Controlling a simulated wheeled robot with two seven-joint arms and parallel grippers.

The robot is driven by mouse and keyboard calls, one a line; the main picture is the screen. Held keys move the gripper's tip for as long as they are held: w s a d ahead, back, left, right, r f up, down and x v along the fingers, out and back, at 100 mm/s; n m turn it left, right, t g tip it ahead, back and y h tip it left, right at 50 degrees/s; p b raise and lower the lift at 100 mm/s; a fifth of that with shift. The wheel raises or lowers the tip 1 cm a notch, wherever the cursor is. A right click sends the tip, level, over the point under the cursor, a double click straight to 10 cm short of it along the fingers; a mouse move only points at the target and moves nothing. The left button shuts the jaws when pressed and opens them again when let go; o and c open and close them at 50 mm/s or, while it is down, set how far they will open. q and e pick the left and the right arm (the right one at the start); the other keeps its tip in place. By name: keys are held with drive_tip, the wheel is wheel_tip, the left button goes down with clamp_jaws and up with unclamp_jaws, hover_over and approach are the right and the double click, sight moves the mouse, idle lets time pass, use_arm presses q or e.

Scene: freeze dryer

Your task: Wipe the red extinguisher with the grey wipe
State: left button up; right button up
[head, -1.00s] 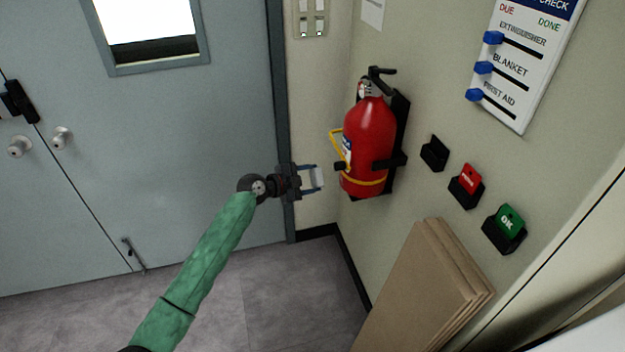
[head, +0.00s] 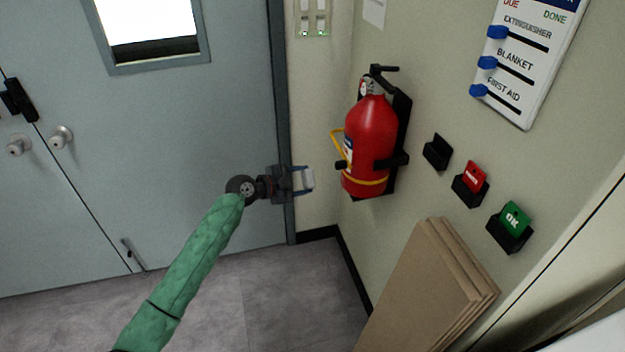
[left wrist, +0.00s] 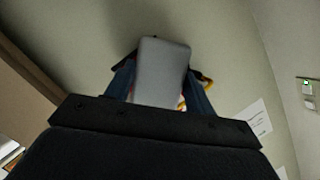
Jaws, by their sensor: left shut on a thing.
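The red extinguisher (head: 370,137) hangs upright in a black wall bracket, with a yellow band and a yellow loop on its left side. My left gripper (head: 306,180) is to the left of its lower part, with a visible gap between them. The gripper is shut on the grey wipe (head: 307,178), a small pale block between the fingers. In the left wrist view the wipe (left wrist: 160,72) sits between the fingertips and hides most of what lies beyond, with bits of red and yellow showing at its edge. My right gripper is not in view.
A checklist board (head: 520,62) with blue sliders hangs at upper right. Below it are a black holder (head: 437,151), a red card (head: 475,176) and a green OK card (head: 515,217). Brown boards (head: 425,290) lean on the wall. Blue-grey doors (head: 170,150) stand at left.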

use_arm(q)
drive_tip(key=w+d+b, duration=0.2)
drive_tip(key=d, duration=0.4)
drive_tip(key=shift+w+d, duration=0.15)
drive_tip(key=shift+d, duration=0.15)
idle(0.3)
drive_tip(key=shift+w+d+b, duration=0.2)
drive_tip(key=shift+d+b, duration=0.1)
drive_tip(key=shift+d, duration=0.2)
drive_tip(key=shift+w+d+b, duration=0.15)
drive_tip(key=shift+d+b, duration=0.1)
drive_tip(key=shift+d, duration=0.25)
idle(1.0)
drive_tip(key=shift+s, duration=0.1)
